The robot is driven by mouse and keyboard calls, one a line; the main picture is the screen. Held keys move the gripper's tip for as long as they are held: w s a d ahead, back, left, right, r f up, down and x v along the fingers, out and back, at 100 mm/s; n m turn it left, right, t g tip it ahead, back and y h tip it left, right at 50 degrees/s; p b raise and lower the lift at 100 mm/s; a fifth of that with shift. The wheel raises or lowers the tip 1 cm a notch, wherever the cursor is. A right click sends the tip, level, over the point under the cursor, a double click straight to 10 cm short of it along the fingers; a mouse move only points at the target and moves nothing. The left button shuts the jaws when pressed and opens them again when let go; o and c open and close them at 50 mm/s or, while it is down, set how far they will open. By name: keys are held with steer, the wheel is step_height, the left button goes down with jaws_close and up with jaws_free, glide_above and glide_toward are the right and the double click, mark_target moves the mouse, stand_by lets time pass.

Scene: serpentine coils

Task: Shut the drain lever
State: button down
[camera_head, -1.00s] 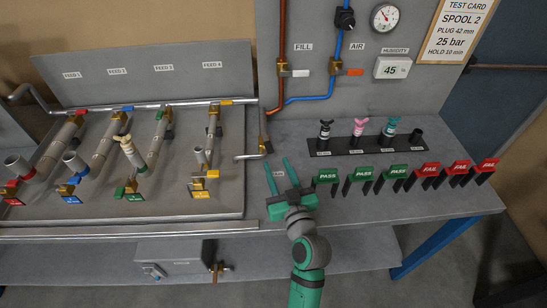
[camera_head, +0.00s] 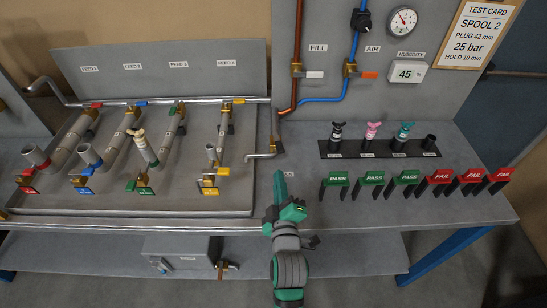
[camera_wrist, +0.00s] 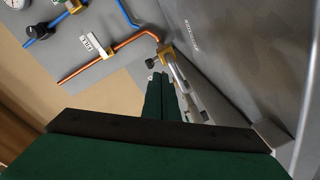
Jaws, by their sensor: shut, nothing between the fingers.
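My gripper (camera_head: 280,178) is shut and empty, its green fingers together and pointing up the table between the feed rack and the green PASS stands. In the wrist view the shut fingers (camera_wrist: 158,82) end close to a brass fitting (camera_wrist: 166,53) on the copper pipe, with a dark round knob beside it. In the head view this brass fitting (camera_head: 277,147) sits at the bent end of a silver pipe, just beyond my fingertips. A second brass valve (camera_head: 222,266) hangs under the table edge. I cannot read which one is marked as the drain; contact cannot be told.
The feed rack (camera_head: 248,200) with several pipes and coloured valves stands at left. The FILL valve (camera_head: 297,71) and AIR valve (camera_head: 350,70) are on the upright panel. PASS stands (camera_head: 335,180) and FAIL stands (camera_head: 440,178) line the front right. A grey box (camera_head: 182,254) is below.

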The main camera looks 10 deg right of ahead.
steer(key=n, duration=0.1)
steer(key=a+n, duration=0.1)
steer(key=s+n+h, duration=0.1)
steer(key=n, duration=0.1)
steer(key=shift+a+r, duration=0.35)
steer(key=n, duration=0.2)
glide_toward(278, 144)
steer(key=shift+h, duration=0.3)
steer(key=w, duration=0.3)
steer(key=w+a+f, duration=0.1)
steer(key=w, duration=0.1)
steer(key=shift+w, duration=0.35)
